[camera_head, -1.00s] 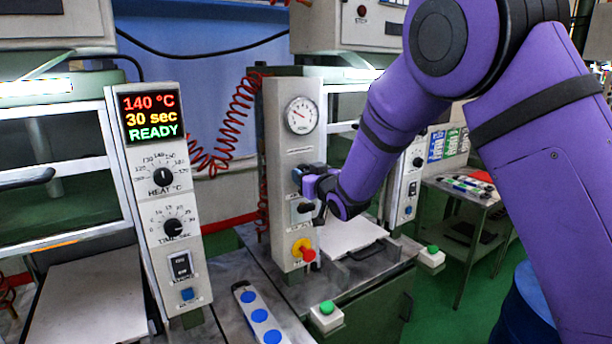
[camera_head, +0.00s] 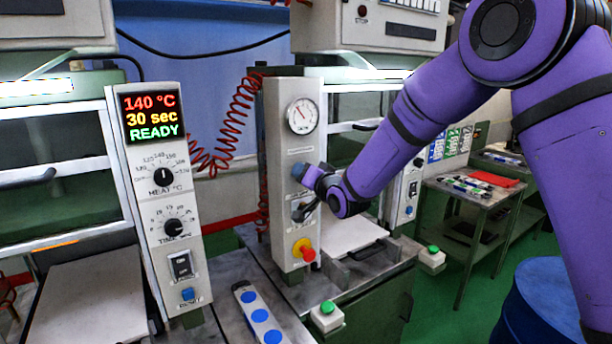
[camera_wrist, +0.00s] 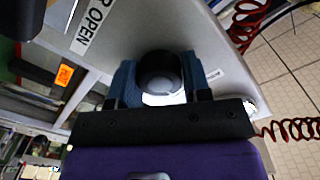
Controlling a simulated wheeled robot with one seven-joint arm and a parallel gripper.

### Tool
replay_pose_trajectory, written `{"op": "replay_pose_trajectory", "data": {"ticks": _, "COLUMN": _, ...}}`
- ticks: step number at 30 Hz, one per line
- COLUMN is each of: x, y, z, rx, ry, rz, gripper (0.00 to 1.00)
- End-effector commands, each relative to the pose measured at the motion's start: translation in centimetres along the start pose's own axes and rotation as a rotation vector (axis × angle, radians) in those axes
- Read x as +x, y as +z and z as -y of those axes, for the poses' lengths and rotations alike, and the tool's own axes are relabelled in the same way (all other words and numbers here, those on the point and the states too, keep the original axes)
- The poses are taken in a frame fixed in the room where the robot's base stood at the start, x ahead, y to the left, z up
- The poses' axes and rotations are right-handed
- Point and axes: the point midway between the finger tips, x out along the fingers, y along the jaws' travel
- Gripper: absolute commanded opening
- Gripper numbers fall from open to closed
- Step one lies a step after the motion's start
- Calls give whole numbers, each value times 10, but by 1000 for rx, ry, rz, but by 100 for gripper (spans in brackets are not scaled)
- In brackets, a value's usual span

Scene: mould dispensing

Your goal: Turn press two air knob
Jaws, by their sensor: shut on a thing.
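A dark round knob (camera_wrist: 160,75) sits on a grey panel in the wrist view, between the blue fingertips of my gripper (camera_wrist: 155,82). The fingers are shut on it from both sides. A label reading "OPEN" (camera_wrist: 90,25) is beside it. In the head view, my gripper (camera_head: 300,172) reaches the front of the middle press's control column (camera_head: 283,150), below its round pressure gauge (camera_head: 302,116). The fingertips hide the knob there.
A red and yellow stop button (camera_head: 304,250) is low on the column. A green button box (camera_head: 327,316) and a strip with blue buttons (camera_head: 259,315) stand below. A red coiled hose (camera_head: 232,120) hangs behind. The left panel (camera_head: 165,210) reads READY.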

Motion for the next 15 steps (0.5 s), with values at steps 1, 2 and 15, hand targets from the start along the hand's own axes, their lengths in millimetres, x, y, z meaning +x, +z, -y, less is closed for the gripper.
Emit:
{"op": "replay_pose_trajectory", "data": {"ticks": 1, "x": 0, "y": 0, "z": -2, "rx": 39, "ry": 3, "rz": 1, "gripper": 20}}
{"op": "replay_pose_trajectory", "data": {"ticks": 2, "x": 0, "y": -1, "z": -2, "rx": 65, "ry": 3, "rz": 1, "gripper": 20}}
{"op": "replay_pose_trajectory", "data": {"ticks": 15, "x": 0, "y": 0, "z": 0, "rx": 318, "ry": 1, "rz": 9, "gripper": 20}}
